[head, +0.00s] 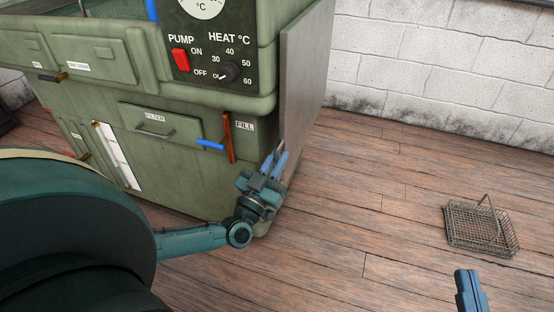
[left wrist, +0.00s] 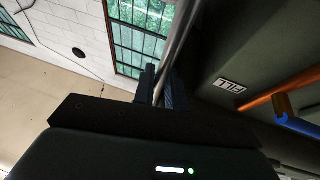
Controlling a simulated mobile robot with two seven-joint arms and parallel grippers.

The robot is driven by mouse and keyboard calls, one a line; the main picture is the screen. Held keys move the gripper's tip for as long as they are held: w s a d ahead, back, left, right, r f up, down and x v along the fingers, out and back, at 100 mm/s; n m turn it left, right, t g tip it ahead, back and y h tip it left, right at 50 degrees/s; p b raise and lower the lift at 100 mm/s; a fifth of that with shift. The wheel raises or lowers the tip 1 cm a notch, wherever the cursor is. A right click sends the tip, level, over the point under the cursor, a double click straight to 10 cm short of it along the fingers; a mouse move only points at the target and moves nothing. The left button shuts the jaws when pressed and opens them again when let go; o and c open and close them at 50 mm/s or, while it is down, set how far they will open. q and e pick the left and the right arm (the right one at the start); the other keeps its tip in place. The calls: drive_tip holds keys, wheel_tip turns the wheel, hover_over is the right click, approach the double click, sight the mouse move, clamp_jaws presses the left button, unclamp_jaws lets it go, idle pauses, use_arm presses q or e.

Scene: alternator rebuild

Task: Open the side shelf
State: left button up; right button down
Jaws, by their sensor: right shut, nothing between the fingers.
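The side shelf (head: 305,75) is a flat grey panel hanging upright along the right side of the green machine (head: 225,112). My left gripper (head: 276,160) is at the panel's lower edge, with its two fingers on either side of it. In the left wrist view the shelf's edge (left wrist: 179,40) runs down between the close-set fingers (left wrist: 162,88), and they look shut on it. The exact contact is dark and hard to see. My right gripper (head: 470,290) is at the bottom right of the head view, shut and empty, away from the shelf.
A wire basket (head: 480,228) stands on the wooden floor to the right. A lever with a blue handle (head: 210,145) sticks out by the FILL label, left of my left gripper. The floor (head: 350,215) between machine and basket is clear. A white brick wall (head: 440,70) stands behind.

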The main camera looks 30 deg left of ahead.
use_arm(q)
clamp_jaws()
